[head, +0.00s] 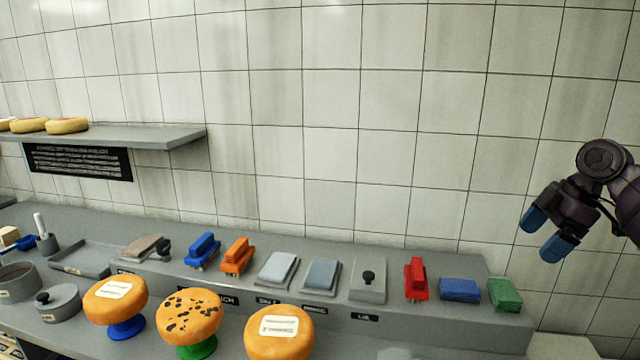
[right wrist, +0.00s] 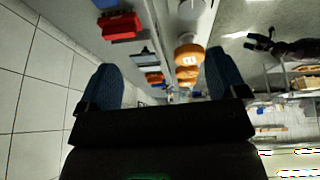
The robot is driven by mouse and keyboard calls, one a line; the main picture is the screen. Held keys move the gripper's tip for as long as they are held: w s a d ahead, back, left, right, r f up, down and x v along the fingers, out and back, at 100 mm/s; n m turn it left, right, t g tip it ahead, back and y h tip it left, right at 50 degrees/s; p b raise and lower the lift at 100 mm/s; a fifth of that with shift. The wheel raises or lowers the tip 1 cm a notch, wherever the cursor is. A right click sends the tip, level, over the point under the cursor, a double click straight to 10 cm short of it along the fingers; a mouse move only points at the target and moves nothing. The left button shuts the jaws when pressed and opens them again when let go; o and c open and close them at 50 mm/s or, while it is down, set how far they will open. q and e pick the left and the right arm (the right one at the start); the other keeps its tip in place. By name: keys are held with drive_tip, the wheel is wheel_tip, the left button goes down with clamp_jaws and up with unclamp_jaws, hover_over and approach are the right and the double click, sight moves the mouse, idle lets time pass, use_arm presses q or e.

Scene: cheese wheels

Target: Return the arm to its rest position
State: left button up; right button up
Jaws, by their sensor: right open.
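My right gripper (head: 543,234) is at the right side of the head view, raised in front of the tiled wall, above and to the right of the counter's end. Its two blue fingertips are apart and nothing is between them. In the right wrist view the same gripper (right wrist: 165,85) shows its blue fingers spread wide at left and right, with no object touching them. My left gripper is not in the head view. A dark arm with a gripper shows at the upper right of the right wrist view; I cannot tell its jaw state.
The grey counter (head: 440,335) holds cheese wheels on stands, including a black-spotted one (head: 189,316). A raised ledge carries a red brush (head: 416,279), a blue block (head: 460,290) and a green block (head: 504,294). A wall shelf (head: 160,137) at left holds more wheels. Space around my right gripper is clear.

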drive_tip(key=s+a+f+m+h, duration=0.1)
drive_tip(key=s+a+f, duration=0.3)
drive_tip(key=f, duration=0.5)
drive_tip(key=s+a+f+m, duration=0.1)
drive_tip(key=s+a+f, duration=0.35)
drive_tip(key=f, duration=0.35)
drive_tip(key=s+a+f+m+h, duration=0.1)
drive_tip(key=s+a+f+m, duration=0.2)
drive_tip(key=f, duration=0.6)
drive_tip(key=s+a+f+m, duration=0.1)
drive_tip(key=s+a+f, duration=0.1)
drive_tip(key=s, duration=0.4)
drive_tip(key=s+a+f+m, duration=0.2)
drive_tip(key=s+f, duration=0.1)
drive_tip(key=s, duration=0.3)
drive_tip(key=s+d+r+m+t+h, duration=0.1)
drive_tip(key=s+r+m+t+h, duration=0.15)
drive_tip(key=s+m, duration=0.7)
use_arm(q)
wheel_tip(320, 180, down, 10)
drive_tip(key=b, duration=1)
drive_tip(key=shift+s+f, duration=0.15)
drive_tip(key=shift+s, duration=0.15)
use_arm(e)
drive_tip(key=w+f+n+t, duration=0.3)
drive_tip(key=f+t, duration=0.4)
drive_tip(key=f, duration=1.5)
drive_tip(key=shift+w, duration=0.55)
